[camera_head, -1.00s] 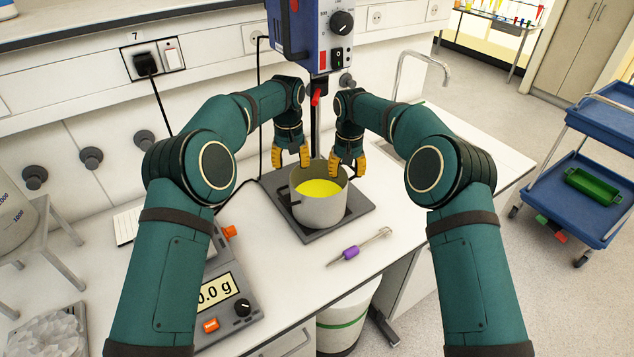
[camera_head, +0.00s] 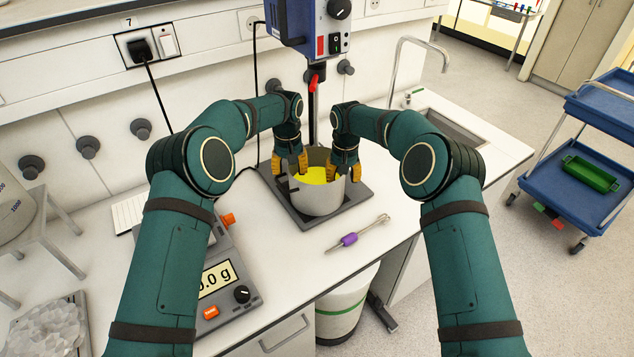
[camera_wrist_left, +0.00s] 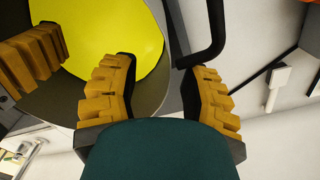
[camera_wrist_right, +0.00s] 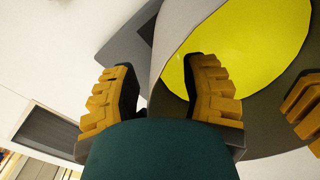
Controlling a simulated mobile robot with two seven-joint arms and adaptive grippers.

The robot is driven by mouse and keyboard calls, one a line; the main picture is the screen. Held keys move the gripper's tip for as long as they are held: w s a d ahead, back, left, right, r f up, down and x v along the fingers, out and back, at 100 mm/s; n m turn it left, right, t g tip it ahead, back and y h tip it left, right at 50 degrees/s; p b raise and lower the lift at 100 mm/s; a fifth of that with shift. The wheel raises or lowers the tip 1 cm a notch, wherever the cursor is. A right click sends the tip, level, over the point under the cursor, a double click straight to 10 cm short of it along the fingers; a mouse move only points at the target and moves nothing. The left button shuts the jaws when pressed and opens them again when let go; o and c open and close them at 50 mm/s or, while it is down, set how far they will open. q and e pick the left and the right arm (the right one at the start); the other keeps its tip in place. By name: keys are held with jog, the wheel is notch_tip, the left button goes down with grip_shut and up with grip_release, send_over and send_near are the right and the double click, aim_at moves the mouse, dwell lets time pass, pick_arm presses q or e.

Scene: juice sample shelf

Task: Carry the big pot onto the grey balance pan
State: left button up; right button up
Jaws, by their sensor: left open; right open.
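The big pot (camera_head: 318,201) is light grey, holds yellow liquid and stands upright on a dark square plate. My left gripper (camera_head: 292,167) is open at the pot's left rim. In the left wrist view its fingers (camera_wrist_left: 160,66) straddle the rim, one over the inside, the other beside a black handle (camera_wrist_left: 213,38). My right gripper (camera_head: 343,170) is open at the right rim. In the right wrist view its fingers (camera_wrist_right: 160,66) straddle the wall, one over the yellow liquid (camera_wrist_right: 250,45). The balance (camera_head: 236,262) stands front left; my left arm hides its pan.
A whisk-like tool with a purple grip (camera_head: 350,239) lies in front of the plate (camera_head: 362,197). A blue stand unit (camera_head: 318,25) rises behind the pot. A sink (camera_head: 450,128) is at the right. The bench front between balance and tool is clear.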

pick_arm(q)
jog(key=shift+f, duration=0.35)
pick_arm(e)
jog(key=shift+f, duration=0.25)
pick_arm(q)
grip_shut()
pick_arm(e)
grip_shut()
pick_arm(q)
jog(key=shift+s, duration=0.1)
jog(key=shift+r, duration=0.1)
